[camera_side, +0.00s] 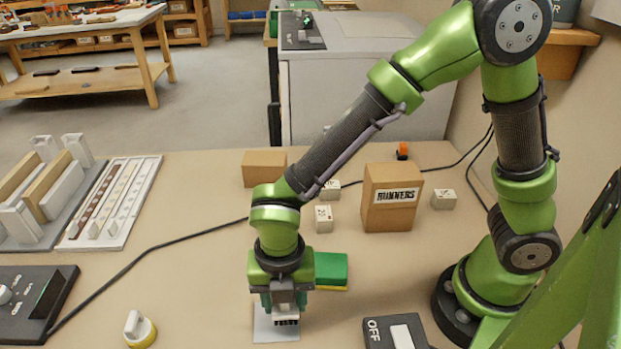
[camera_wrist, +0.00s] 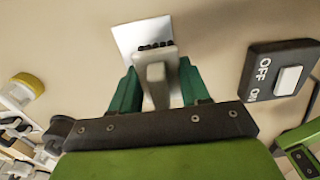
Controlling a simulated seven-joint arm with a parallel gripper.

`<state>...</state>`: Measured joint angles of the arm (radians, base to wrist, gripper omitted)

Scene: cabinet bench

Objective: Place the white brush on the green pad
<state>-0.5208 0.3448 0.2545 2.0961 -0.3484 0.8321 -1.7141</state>
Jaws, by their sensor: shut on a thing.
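The white brush (camera_side: 286,317), with dark bristles along one edge, is between my gripper's fingers. It also shows in the wrist view (camera_wrist: 156,72), with its handle between the two green fingers. My gripper (camera_side: 284,300) is shut on it, pointing down, low over a white square plate (camera_side: 262,328); the same plate shows in the wrist view (camera_wrist: 128,38). I cannot tell whether the brush touches the plate. A green pad (camera_side: 331,266) with a yellow lower layer lies just right of and behind my gripper, partly hidden by it in the side view.
A dark OFF/ON switch box (camera_side: 396,332) stands to the right. A yellow-and-white knob (camera_side: 140,330) lies front left. A BUNNERS box (camera_side: 391,197), another cardboard box (camera_side: 263,167) and small white blocks stand behind. A black cable crosses the bench. Racks stand at left.

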